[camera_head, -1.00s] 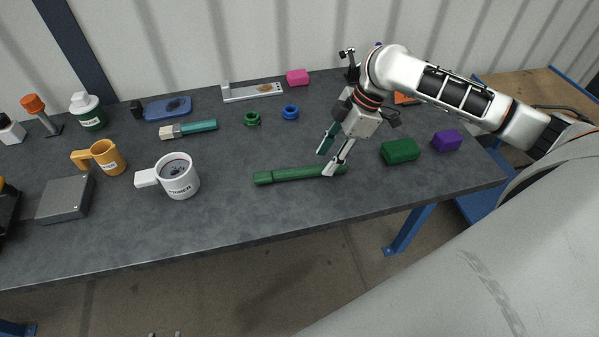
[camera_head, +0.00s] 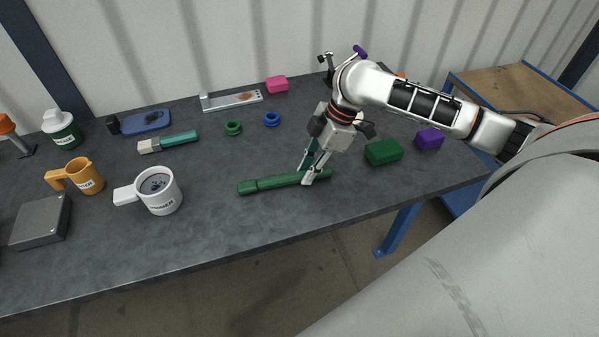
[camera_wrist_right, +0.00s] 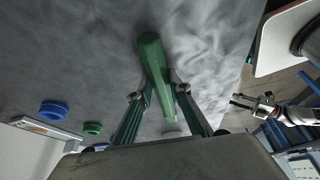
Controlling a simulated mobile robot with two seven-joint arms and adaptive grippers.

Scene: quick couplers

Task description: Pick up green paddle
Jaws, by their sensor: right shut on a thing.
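The green paddle (camera_head: 268,183) is a long dark-green bar lying near the front of the grey table in the head view. My right gripper (camera_head: 309,178) is shut on it near its right end, pointing down from above. In the right wrist view the paddle (camera_wrist_right: 153,58) runs between the two fingers of my right gripper (camera_wrist_right: 163,88), its far end sticking out beyond them. The paddle looks to be on or very near the table top. My left gripper (camera_wrist_right: 238,101) shows small at the right of the wrist view, its fingers apart and empty.
A green block (camera_head: 383,152) and a purple block (camera_head: 429,139) lie right of the gripper. A white mug (camera_head: 160,192) stands to the left. Blue (camera_head: 272,119) and green (camera_head: 233,128) rings and a teal-handled brush (camera_head: 170,142) lie behind. The table around the paddle is clear.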

